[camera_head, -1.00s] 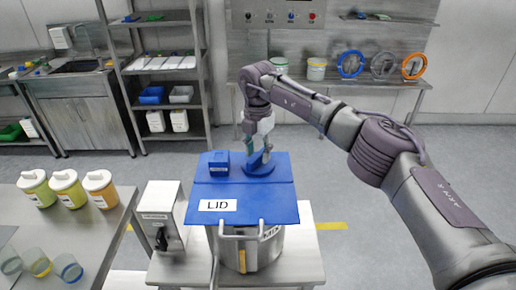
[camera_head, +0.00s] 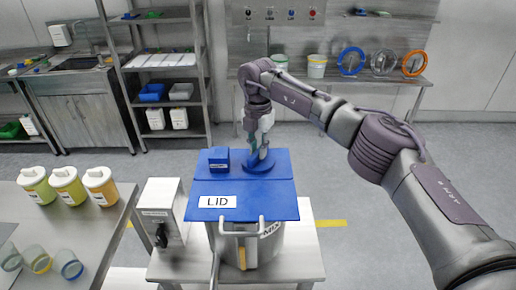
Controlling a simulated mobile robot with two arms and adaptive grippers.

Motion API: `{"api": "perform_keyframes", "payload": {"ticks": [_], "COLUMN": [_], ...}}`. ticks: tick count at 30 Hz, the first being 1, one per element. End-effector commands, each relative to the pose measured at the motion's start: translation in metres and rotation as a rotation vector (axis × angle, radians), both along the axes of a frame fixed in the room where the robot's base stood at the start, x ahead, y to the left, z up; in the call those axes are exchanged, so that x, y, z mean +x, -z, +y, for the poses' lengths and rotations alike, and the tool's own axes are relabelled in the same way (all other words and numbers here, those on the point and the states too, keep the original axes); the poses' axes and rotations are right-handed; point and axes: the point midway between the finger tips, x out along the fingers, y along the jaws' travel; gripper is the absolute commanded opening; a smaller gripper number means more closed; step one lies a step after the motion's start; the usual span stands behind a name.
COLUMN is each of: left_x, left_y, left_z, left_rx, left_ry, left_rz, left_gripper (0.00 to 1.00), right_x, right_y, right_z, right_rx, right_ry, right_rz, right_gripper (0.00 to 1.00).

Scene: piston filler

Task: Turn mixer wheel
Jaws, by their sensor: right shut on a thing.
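The piston filler has a steel pot (camera_head: 262,248) under a blue lid (camera_head: 270,208) marked LID. On the back part of the lid is a round blue mixer wheel (camera_head: 258,167). My right gripper (camera_head: 258,150) points down at the wheel and is shut on a part of it. The gripper hides what it grips, so the exact hold is hard to see. My left gripper is not in view.
A small blue box (camera_head: 219,160) sits on the lid left of the wheel. A grey control box (camera_head: 162,214) with a black knob stands left of the pot. Lidded containers (camera_head: 68,186) and glasses (camera_head: 38,260) stand on the left table. A shelf rack (camera_head: 165,75) stands behind.

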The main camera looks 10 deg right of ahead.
Motion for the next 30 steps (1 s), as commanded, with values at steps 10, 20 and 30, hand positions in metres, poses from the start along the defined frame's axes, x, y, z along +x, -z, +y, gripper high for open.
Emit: {"api": "perform_keyframes", "payload": {"ticks": [10,20,30], "left_x": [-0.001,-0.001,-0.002], "left_y": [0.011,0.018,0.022], "left_z": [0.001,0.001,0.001], "left_rx": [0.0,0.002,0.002], "left_ry": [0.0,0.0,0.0], "left_rz": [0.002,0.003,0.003], "left_gripper": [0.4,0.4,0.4], "right_x": [0.0,0.0,0.0], "right_y": [0.001,0.0,-0.001], "right_z": [0.0,0.0,0.0], "right_rx": [0.002,0.002,0.001], "right_ry": [-0.252,-0.566,-0.888], "right_rz": [-0.001,-0.001,-0.002], "right_gripper": [0.0,0.0,0.0]}}
